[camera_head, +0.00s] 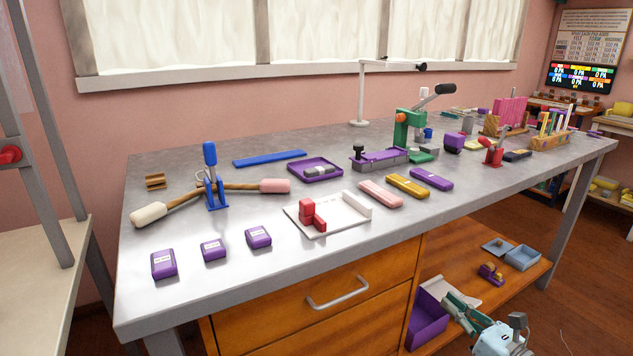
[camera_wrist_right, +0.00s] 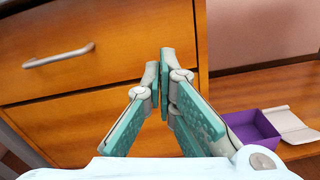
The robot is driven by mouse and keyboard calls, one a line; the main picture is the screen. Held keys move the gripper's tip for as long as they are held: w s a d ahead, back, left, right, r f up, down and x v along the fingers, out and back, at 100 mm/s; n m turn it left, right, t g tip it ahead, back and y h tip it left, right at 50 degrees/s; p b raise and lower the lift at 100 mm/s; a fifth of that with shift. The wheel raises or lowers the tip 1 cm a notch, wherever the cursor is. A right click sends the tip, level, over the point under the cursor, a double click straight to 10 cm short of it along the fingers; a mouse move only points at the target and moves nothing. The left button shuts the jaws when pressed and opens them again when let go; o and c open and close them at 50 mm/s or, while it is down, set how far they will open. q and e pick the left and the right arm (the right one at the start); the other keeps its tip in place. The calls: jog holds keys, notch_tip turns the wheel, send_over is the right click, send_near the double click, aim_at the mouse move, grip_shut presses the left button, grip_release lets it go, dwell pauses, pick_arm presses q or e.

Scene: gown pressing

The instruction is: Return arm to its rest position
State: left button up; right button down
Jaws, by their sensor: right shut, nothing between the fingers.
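My right gripper (camera_head: 450,299) hangs low at the bottom right of the head view, in front of the bench's lower shelf and below the tabletop. Its pale blue wrist is cut by the lower edge. In the right wrist view the teal fingers (camera_wrist_right: 159,75) come together at the tips, shut and empty. Behind them is the wooden drawer front (camera_wrist_right: 95,70) with a grey handle (camera_wrist_right: 58,57); no contact with it can be seen. My left gripper is in neither view.
The grey bench top (camera_head: 320,260) holds purple blocks (camera_head: 214,249), a white tray with a red block (camera_head: 345,218), a blue-handled lever tool (camera_head: 212,180) and a green press (camera_head: 404,125). An open purple box (camera_head: 428,318) sits on the lower shelf near my right gripper.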

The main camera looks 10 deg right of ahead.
jog(key=s+d+f+m+g+h+p, duration=0.1)
jog(key=d+f+m+h+p, duration=0.1)
jog(key=d+f+m+h, duration=1.05)
jog(key=s+f+m+g+y+p, duration=0.3)
jog(key=s+f+m+g+p, duration=0.3)
jog(key=s+f+m, duration=0.8)
jog(key=s+a+f+m+g+p, duration=0.2)
jog(key=s+a+m+p, duration=0.15)
jog(key=s, duration=0.35)
jog(key=s+a+f+m+g+y+p, duration=0.1)
jog(key=s+a+m+g+p, duration=0.2)
jog(key=s, duration=0.5)
jog(key=s+a+f+m+g+p, duration=0.2)
jog(key=s+a+m, duration=0.25)
jog(key=s, duration=0.25)
pick_arm(q)
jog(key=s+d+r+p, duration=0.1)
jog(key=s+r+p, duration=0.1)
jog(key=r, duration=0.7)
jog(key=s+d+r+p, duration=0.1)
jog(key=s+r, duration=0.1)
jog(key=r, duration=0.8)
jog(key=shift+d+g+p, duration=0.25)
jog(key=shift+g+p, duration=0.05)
jog(key=shift+p, duration=0.05)
pick_arm(e)
jog(key=s+a+r+g+y, duration=0.1)
jog(key=s+a, duration=0.8)
jog(key=shift+r+g, duration=0.4)
